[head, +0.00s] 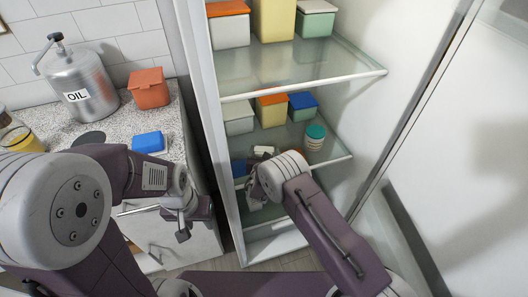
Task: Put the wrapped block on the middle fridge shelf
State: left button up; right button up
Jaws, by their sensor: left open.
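A small blue block (148,141) lies on the speckled counter at the left; I cannot tell whether it is the wrapped block. A small whitish piece (263,150) shows beside my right gripper (254,172), too small to identify. The middle fridge shelf (322,153) is glass with a white front edge. My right gripper is at the left part of this shelf, partly hidden by its own wrist, so its jaws are unclear. My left gripper (183,222) is open and empty, in front of the counter and left of the fridge.
The middle shelf holds several lidded tubs (272,108) at the back and a teal-lidded jar (315,137) at the right. The upper shelf (285,75) holds more containers behind. An oil can (78,85) and a red-orange box (149,88) stand on the counter.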

jog(key=shift+o, duration=0.7)
jog(key=shift+r, duration=0.1)
jog(key=shift+r+p, duration=0.3)
jog(key=shift+p, duration=0.1)
jog(key=p+v, duration=0.1)
jog(key=v, duration=1.1)
jog(key=shift+f, duration=0.15)
